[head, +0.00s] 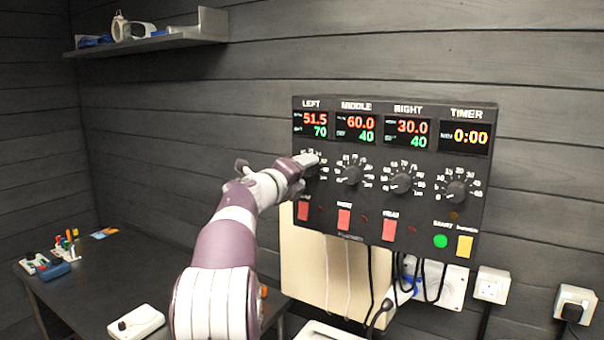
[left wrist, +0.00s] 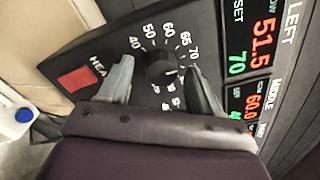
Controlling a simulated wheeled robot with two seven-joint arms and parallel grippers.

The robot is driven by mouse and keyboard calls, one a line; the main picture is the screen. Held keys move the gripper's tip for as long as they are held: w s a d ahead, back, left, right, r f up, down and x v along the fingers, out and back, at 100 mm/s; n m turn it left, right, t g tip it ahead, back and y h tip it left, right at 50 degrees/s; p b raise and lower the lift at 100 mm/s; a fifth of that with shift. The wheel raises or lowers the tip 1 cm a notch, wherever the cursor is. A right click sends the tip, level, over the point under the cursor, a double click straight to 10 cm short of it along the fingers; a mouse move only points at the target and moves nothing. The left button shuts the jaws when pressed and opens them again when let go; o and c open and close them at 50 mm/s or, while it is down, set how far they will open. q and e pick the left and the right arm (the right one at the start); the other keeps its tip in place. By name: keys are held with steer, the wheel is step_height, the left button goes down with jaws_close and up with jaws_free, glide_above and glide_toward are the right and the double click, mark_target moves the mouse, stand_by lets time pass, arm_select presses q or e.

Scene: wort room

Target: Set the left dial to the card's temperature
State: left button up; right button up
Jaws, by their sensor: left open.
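The control panel (head: 335,140) hangs on the wall. Its LEFT display (head: 313,124) reads 51.5 in red and 70 in green; in the left wrist view the green 70 is marked SET. The black left dial (left wrist: 160,70) has a numbered scale, and its pale mark faces the right side of the picture. My left gripper (head: 307,162) is at this dial and partly covers it in the head view. In the left wrist view its fingers (left wrist: 158,66) are open, one on each side of the knob; contact cannot be told. No readable temperature card shows. My right gripper is out of view.
The middle dial (head: 352,175), right dial (head: 401,183) and timer dial (head: 456,192) sit to the right. Red switches, including the left one (head: 303,210), are below. Cables hang under the panel. A dark table (head: 90,275) holds small items at lower left.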

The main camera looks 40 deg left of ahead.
arm_select(q)
steer(key=s+d+b, duration=0.1)
steer(key=s+b, duration=0.4)
steer(key=s, duration=0.7)
steer(key=shift+s+d, duration=0.2)
steer(key=shift+s, duration=0.1)
